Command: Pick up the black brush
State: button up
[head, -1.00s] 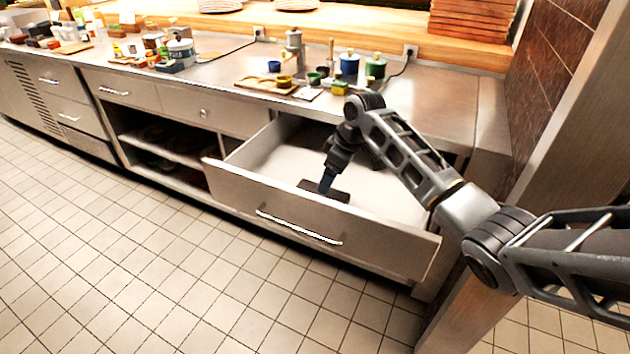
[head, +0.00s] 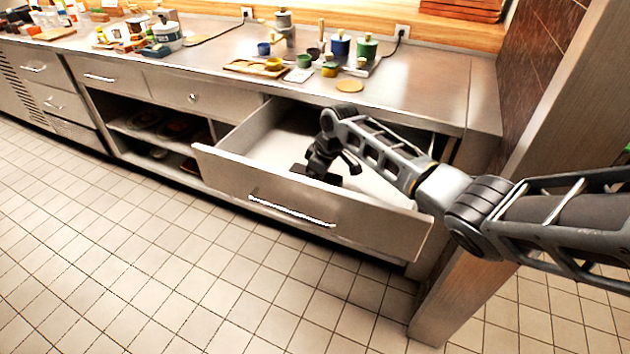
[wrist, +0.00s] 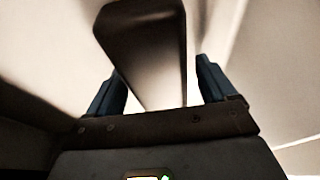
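The black brush (head: 333,180) lies in the open drawer, near its front wall, partly hidden by my gripper (head: 320,164). In the wrist view, a long dark part of the brush (wrist: 145,40) runs from the top edge down between the two blue fingers. My gripper (wrist: 160,75) is open around it there, with a narrow light gap beside the right finger. I cannot tell whether the left finger touches it.
The drawer front (head: 310,205) with its bar handle stands pulled out, and its side walls rise around my gripper. The steel counter (head: 430,95) above holds pots, cups and a tray. The rest of the drawer floor looks bare. A post stands at the right.

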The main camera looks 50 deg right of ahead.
jog(key=c, duration=1.1)
jog(key=shift+r, duration=0.1)
jog(key=v, duration=0.2)
jog(key=w+v, duration=0.1)
jog(key=v, duration=0.1)
jog(key=shift+r, duration=0.25)
jog(key=s+d+r, duration=0.2)
jog(key=d, duration=0.1)
jog(key=s+d+r+b, duration=0.1)
jog(key=s+d+r, duration=0.1)
jog(key=d, duration=0.1)
jog(key=s+d+r, duration=0.2)
jog(key=d, duration=0.1)
jog(key=shift+s+d+r, duration=0.1)
jog(key=shift+s+r, duration=0.15)
jog(key=shift+r, duration=0.05)
